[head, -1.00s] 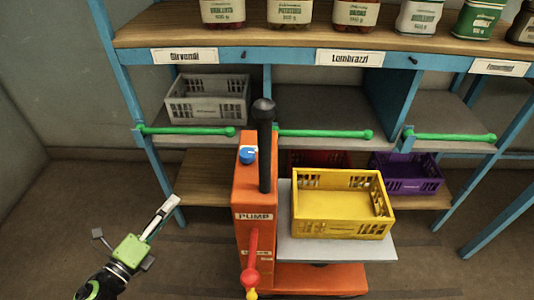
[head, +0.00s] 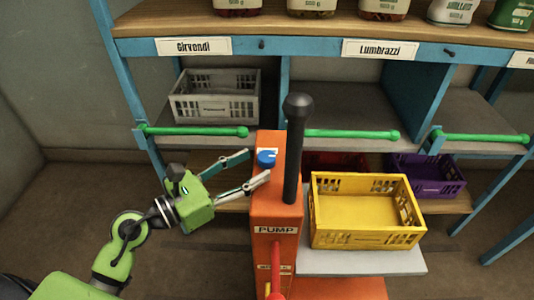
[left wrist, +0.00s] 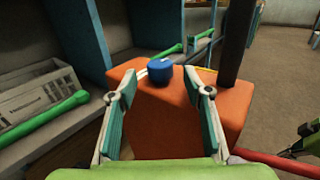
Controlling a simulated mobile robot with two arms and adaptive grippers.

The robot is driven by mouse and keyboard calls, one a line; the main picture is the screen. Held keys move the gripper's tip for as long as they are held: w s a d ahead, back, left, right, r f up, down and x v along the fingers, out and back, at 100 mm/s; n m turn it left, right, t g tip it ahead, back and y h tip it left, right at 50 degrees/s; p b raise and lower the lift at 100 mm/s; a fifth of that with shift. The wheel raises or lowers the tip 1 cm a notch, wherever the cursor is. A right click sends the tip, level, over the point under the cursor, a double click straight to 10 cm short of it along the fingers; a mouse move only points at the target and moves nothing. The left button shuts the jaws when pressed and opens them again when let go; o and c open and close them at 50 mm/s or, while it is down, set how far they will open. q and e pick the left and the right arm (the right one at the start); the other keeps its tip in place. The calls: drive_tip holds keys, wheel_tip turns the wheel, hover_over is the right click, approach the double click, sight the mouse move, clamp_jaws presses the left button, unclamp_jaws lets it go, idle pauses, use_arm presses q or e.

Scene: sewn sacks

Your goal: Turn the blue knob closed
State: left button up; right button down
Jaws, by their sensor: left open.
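The blue knob (head: 266,158) sits on top of the orange pump body (head: 268,206), left of a black upright handle (head: 295,150). It also shows in the left wrist view (left wrist: 160,71), beyond and roughly between my fingertips. My left gripper (head: 259,167) is open, with its two fingers pointing at the knob from the left. In the left wrist view the open left gripper (left wrist: 160,92) has a finger on each side of the pump top, and nothing is between the pads. Whether a finger touches the knob I cannot tell.
A yellow crate (head: 335,242) rests on a grey platform (head: 400,263) right of the pump. Behind are blue shelves with green bars (head: 195,131), a grey crate (head: 180,110) and a purple crate (head: 455,188). A red lever (head: 275,258) is on the pump's front.

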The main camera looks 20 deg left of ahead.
sight(259, 163)
use_arm(q)
drive_tip(key=x, duration=0.5)
drive_tip(key=shift+w, duration=0.1)
use_arm(e)
wheel_tip(259, 163, down, 3)
drive_tip(key=shift+s+r, duration=0.1)
drive_tip(key=shift+s, duration=0.05)
use_arm(q)
drive_tip(key=c, duration=1.1)
